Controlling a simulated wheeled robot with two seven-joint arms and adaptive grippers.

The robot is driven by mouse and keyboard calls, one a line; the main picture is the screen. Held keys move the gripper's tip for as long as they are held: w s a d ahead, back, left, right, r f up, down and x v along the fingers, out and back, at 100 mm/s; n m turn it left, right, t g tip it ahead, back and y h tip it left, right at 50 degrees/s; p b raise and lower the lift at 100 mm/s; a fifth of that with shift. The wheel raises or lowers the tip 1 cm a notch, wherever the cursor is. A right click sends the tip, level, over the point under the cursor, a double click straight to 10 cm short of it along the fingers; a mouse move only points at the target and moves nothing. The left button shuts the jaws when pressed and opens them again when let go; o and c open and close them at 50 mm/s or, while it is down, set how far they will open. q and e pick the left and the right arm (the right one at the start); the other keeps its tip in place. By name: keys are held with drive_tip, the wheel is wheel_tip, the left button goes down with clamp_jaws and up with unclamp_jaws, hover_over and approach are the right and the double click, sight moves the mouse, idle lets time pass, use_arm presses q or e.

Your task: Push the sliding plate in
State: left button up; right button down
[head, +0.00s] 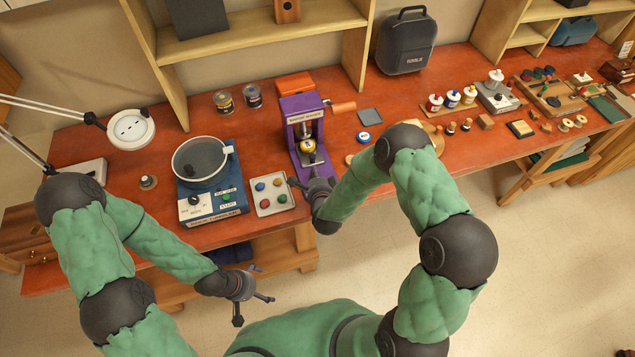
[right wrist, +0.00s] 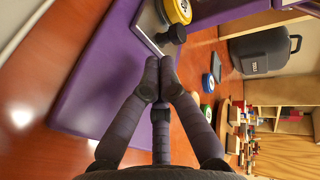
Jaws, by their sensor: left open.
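The purple press (head: 299,112) stands on the red workbench. Its sliding plate (right wrist: 148,31) shows in the right wrist view as a thin grey-edged plate at the purple base, with a black knob (right wrist: 173,35) at its near end and a yellow round die (right wrist: 178,10) beyond. In the head view, the die (head: 308,147) sits under the press head. My right gripper (right wrist: 159,66) has its fingertips together, empty, just in front of the knob; a small gap seems to show. In the head view, my right gripper (head: 301,184) partly hides the plate's front. My left gripper (head: 253,297) is open and empty before the bench's front edge.
A tray of coloured buttons (head: 271,193) lies just left of the press. A blue scale-like device (head: 213,205) with a pan stands further left. An orange handle (head: 343,107) sticks out right of the press. A blue-topped disc (head: 363,137) lies to the right.

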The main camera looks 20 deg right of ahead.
sight(310, 158)
drive_tip(key=shift+w+d, duration=0.2)
drive_tip(key=shift+w, duration=1.15)
drive_tip(key=w+b, duration=0.2)
drive_tip(key=w, duration=0.1)
drive_tip(key=w+b, duration=0.1)
drive_tip(key=shift+w+a+f+b, duration=0.1)
drive_tip(key=shift+w+f+b, duration=0.1)
drive_tip(key=shift+f+b, duration=0.1)
drive_tip(key=shift+w+r, duration=0.15)
drive_tip(key=shift+w, duration=0.1)
drive_tip(key=shift+w+r, duration=0.1)
drive_tip(key=shift+r, duration=0.15)
drive_tip(key=shift+w, duration=0.1)
